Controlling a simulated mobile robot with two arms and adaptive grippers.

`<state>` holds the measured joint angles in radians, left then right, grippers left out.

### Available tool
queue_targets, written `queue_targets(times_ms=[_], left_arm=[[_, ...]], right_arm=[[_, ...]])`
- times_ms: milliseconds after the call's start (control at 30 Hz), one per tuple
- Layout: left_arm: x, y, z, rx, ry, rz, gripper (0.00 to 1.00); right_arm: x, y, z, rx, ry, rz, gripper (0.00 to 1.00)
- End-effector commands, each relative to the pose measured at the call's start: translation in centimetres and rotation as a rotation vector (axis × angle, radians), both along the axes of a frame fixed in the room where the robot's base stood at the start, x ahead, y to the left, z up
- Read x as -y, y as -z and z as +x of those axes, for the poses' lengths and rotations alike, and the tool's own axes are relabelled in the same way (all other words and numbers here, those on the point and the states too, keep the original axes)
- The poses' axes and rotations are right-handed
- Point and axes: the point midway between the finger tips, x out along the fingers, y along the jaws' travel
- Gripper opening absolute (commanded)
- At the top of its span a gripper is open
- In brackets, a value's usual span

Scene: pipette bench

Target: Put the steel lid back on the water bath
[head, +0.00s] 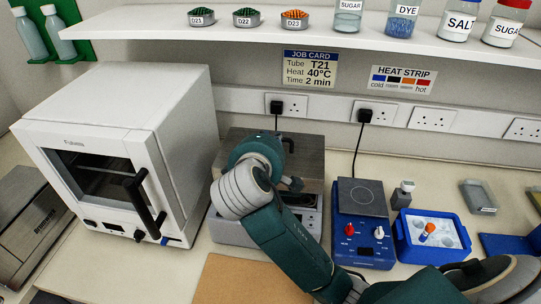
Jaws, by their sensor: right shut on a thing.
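The water bath (232,231), a grey steel box with a front panel, stands mid-bench between the white oven and the blue hot plate. A flat brownish-grey steel surface, seemingly the steel lid (309,158), shows over its top. My arm covers much of it, so I cannot tell whether the lid sits flush or is held just above. My right gripper (290,184) is over the bath, shut on what seems to be the lid; the grip itself is mostly hidden by my wrist. My left gripper is not in view.
The white oven (125,120) stands close on the left. The blue hot plate (361,198) and a blue tray (405,247) with a tube (427,232) stand to the right. A shelf (300,38) with jars overhangs the back. A brown mat (235,280) lies in front.

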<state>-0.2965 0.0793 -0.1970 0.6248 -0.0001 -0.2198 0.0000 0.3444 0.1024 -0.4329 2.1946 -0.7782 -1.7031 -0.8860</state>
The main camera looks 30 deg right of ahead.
Motion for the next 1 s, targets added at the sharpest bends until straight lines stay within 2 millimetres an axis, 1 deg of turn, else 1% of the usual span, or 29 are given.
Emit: queue_targets(times_ms=[33,133,433,567,767,867,900,1000], left_arm=[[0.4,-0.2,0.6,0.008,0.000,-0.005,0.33],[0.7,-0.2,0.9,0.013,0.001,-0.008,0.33],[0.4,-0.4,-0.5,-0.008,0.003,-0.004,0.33],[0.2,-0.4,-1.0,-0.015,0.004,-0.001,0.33],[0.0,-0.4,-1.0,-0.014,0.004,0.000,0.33],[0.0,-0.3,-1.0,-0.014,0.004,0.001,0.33],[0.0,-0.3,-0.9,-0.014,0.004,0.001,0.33],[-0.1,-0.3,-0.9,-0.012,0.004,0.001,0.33]], right_arm=[[0.0,0.4,0.0,0.002,0.001,-0.002,0.00],[0.1,1.0,0.1,0.005,0.002,-0.002,0.00],[0.1,4.9,0.0,0.002,0.001,-0.003,0.00],[0.0,5.3,0.1,0.007,0.000,-0.001,0.00],[0.0,5.3,0.1,0.006,0.000,-0.001,0.00],[0.0,5.6,0.1,0.004,0.001,-0.001,0.00],[0.0,5.9,0.0,0.000,0.001,0.000,0.17],[0.0,5.8,0.0,0.001,0.001,0.000,0.34]])
